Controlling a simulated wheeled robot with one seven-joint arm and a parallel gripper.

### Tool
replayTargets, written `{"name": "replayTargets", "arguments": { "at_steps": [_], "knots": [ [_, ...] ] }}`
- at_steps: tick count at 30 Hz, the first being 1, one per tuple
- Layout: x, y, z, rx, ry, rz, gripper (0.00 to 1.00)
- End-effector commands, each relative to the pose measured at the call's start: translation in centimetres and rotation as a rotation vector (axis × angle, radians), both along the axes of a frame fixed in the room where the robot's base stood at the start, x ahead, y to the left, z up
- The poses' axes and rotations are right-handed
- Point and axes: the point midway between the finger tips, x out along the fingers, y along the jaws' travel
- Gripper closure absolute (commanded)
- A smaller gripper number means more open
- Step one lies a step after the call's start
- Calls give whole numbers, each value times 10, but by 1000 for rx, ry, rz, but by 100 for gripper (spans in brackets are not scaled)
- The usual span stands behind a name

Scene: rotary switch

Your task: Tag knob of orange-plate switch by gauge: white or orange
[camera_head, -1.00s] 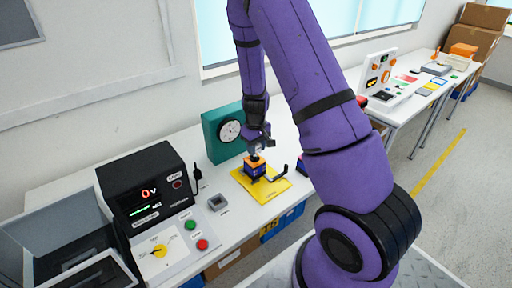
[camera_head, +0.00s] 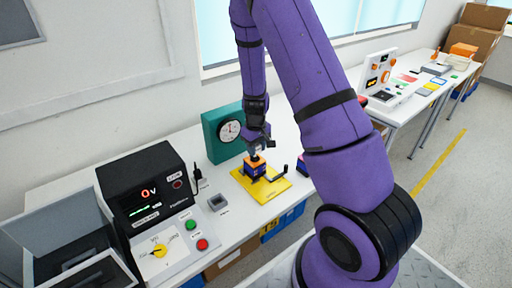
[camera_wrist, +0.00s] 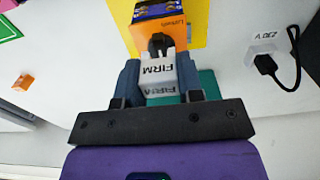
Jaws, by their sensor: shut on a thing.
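A small switch with an orange plate (camera_wrist: 158,32) and a black knob (camera_wrist: 157,43) shows in the wrist view. In the head view the orange-topped switch (camera_head: 254,168) sits on the yellow mat (camera_head: 272,193), below my gripper (camera_head: 260,150). My gripper (camera_wrist: 160,75) is shut on a white tag (camera_wrist: 155,72) lettered "FIRM". The tag's far end is at the knob; I cannot tell whether it is seated on it. A teal box with a round dial gauge (camera_head: 229,131) stands behind, left of my gripper.
A black meter (camera_head: 150,190) reading 0 V stands left, with a yellow knob and buttons. A grey box (camera_head: 217,202) lies between. A black crank (camera_head: 280,174) is beside the switch.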

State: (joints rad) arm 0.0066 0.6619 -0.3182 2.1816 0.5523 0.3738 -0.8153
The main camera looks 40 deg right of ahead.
Motion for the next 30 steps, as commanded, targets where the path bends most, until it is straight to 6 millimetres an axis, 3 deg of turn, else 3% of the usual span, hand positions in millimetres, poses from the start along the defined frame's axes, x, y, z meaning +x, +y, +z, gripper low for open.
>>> {"name": "replayTargets", "arguments": {
  "at_steps": [27, 28, 30],
  "knots": [
    [0, 0, -20, 0, 0, 0, 88],
    [0, 0, -20, 0, 0, 0, 63],
    [0, 0, -20, 0, 0, 0, 47]
  ]
}}
